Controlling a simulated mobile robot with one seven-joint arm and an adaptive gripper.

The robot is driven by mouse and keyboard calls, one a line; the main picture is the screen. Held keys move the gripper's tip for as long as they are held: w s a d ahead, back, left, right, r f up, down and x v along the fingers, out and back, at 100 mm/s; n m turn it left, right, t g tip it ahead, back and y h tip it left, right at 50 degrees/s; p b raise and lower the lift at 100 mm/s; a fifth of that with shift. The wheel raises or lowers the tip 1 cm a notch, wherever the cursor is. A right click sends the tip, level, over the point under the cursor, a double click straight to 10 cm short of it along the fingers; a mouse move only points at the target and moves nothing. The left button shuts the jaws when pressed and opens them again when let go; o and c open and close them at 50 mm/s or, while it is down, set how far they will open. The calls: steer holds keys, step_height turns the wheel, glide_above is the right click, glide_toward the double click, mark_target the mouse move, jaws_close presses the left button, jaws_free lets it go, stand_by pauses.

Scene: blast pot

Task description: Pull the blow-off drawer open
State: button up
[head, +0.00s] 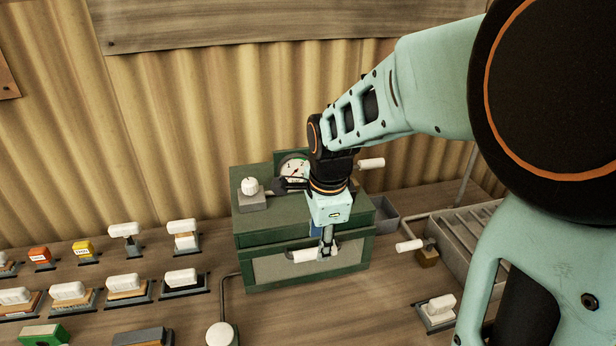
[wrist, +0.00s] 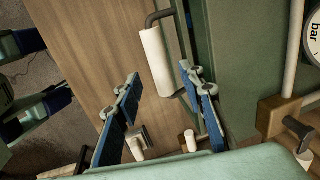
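A green box (head: 256,228) stands on the bench in the head view, with a paler drawer front (head: 285,270). A white bar handle (head: 304,255) on a dark bracket crosses that front, and it also shows in the wrist view (wrist: 157,62). My gripper (head: 328,246) points down at the drawer front, over the handle's right part, hiding some of it. In the wrist view my gripper (wrist: 162,78) is open, its blue-padded fingers apart. The handle lies at and just past the fingertips, nearer the right finger. I cannot tell whether they touch. The drawer looks shut.
A dial gauge (head: 294,169) and a white knob (head: 249,186) are at the box's top. Several white-handled switches stand left, with an orange block (head: 40,256) and a yellow block (head: 84,249). A slatted metal tray (head: 470,237) is right. Bare wood lies before the drawer.

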steer(key=shift+w+a+f, duration=0.1)
steer(key=shift+w+f, duration=0.1)
steer(key=shift+f, duration=0.65)
steer(key=shift+w+f, duration=0.15)
steer(key=shift+f, duration=0.7)
jaws_close()
